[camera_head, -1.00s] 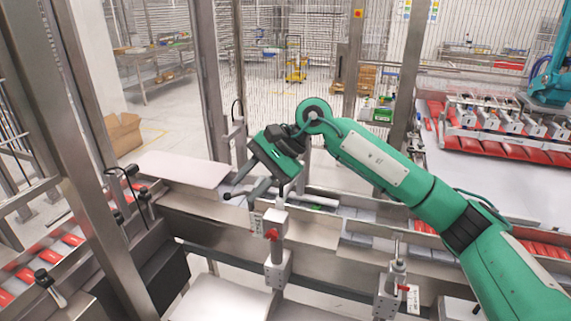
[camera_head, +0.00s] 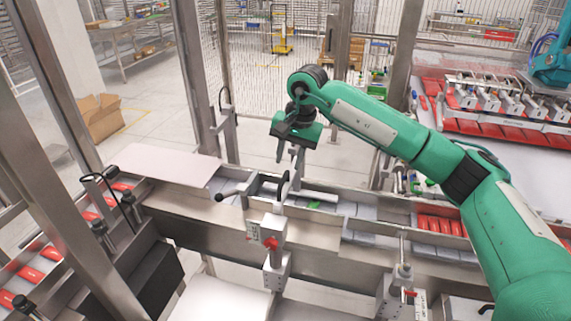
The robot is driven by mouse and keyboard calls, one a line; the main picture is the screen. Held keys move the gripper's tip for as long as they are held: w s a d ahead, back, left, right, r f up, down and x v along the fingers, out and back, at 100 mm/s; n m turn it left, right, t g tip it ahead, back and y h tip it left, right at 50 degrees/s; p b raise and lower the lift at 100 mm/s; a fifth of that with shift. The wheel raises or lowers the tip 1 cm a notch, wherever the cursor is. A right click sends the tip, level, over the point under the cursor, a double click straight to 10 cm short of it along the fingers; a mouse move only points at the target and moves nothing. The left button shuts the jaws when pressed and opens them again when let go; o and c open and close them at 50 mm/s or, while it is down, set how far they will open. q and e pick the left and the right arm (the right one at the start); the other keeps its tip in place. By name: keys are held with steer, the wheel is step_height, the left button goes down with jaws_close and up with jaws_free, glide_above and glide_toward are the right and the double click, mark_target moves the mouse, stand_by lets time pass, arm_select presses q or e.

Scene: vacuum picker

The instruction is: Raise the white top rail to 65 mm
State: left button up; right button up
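My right gripper (camera_head: 289,160) hangs above the conveyor channel, fingers pointing down. Its two fingers look apart, with no object visible between them. Below it stands a pale clamp block (camera_head: 272,229) with a red knob (camera_head: 271,243) and a small label, on the near side wall. A lever with a black ball end (camera_head: 219,197) sticks out to the left behind this block. A second clamp post (camera_head: 401,272) with a red knob stands further right. I cannot tell for sure which bar is the white top rail, nor read its height. My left gripper is out of view.
A steel side wall (camera_head: 318,234) runs across the middle. A flat pale plate (camera_head: 165,163) lies at left, near a steel upright (camera_head: 192,80). Red packs (camera_head: 440,224) sit in the channel at right. Free air surrounds the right gripper.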

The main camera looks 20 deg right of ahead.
mark_target(284, 177)
steer(key=f, duration=0.1)
steer(key=f+p, duration=0.1)
steer(key=f, duration=0.1)
steer(key=shift+a+f, duration=0.25)
steer(key=shift+a, duration=0.1)
steer(key=shift+w+f, duration=0.1)
steer(key=shift+f, duration=0.35)
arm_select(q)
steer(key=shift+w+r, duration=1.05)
arm_select(e)
jaws_close()
